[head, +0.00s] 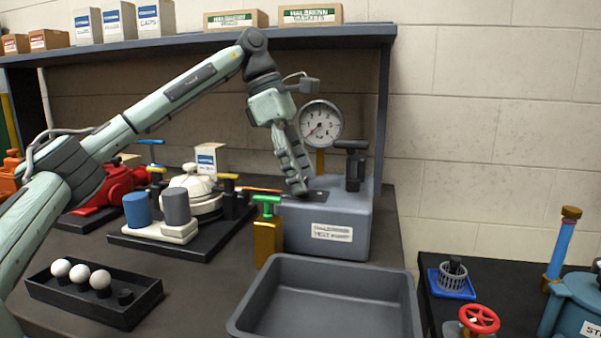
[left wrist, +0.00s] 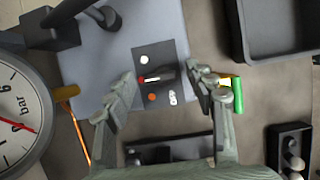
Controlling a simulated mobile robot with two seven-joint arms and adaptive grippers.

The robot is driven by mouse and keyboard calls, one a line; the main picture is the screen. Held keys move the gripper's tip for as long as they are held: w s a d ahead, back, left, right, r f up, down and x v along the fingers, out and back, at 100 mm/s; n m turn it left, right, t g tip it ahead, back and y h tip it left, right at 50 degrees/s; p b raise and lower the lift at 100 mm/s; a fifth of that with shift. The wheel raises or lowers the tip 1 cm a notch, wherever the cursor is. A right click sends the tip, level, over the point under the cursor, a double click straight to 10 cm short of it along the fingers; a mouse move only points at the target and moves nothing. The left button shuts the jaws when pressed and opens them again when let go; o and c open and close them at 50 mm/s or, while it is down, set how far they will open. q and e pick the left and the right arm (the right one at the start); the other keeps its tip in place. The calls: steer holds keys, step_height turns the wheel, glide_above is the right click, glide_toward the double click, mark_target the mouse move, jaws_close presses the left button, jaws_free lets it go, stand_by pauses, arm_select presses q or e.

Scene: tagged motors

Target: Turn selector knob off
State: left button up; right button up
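The selector knob (left wrist: 160,76) is a dark bar with a red and white tip, on a dark panel (left wrist: 165,52) atop the grey test pump box (head: 328,228). In the left wrist view its red end points left. A white dot, an orange dot and a small white marking sit around it. My left gripper (head: 299,188) points down over the panel and hides most of the knob in the head view. In the left wrist view the left gripper (left wrist: 161,86) is open, with a finger on each side of the knob and gaps between. My right gripper is not in view.
A brass valve with a green handle (head: 267,212) stands at the box's front left. A grey tray (head: 240,322) lies in front. A shelf (head: 200,42) hangs above.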

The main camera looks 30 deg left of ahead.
arm_select(q)
steer(key=c, duration=1)
steer(key=shift+c, duration=0.2)
steer(key=n, duration=0.2)
steer(key=n+t, duration=0.1)
steer(key=n, duration=0.1)
steer(key=shift+s+n+t+y, duration=0.15)
steer(key=shift+n+t+y, duration=0.15)
steer(key=shift+y, duration=0.1)
steer(key=n+t+y, duration=0.1)
steer(key=n, duration=0.3)
steer(key=shift+s, duration=0.15)
steer(key=n+y, duration=0.1)
steer(key=n, duration=0.1)
steer(key=n+y, duration=0.1)
steer(key=n, duration=0.2)
steer(key=shift+s+d+t, duration=0.1)
steer(key=shift+d+t, duration=0.05)
steer(key=shift+t, duration=0.25)
steer(key=shift+d+n+y, duration=0.1)
steer(key=shift+n+y, duration=0.8)
steer(key=shift+n, duration=1.2)
steer(key=o, duration=1.2)
steer(key=shift+c, duration=0.2)
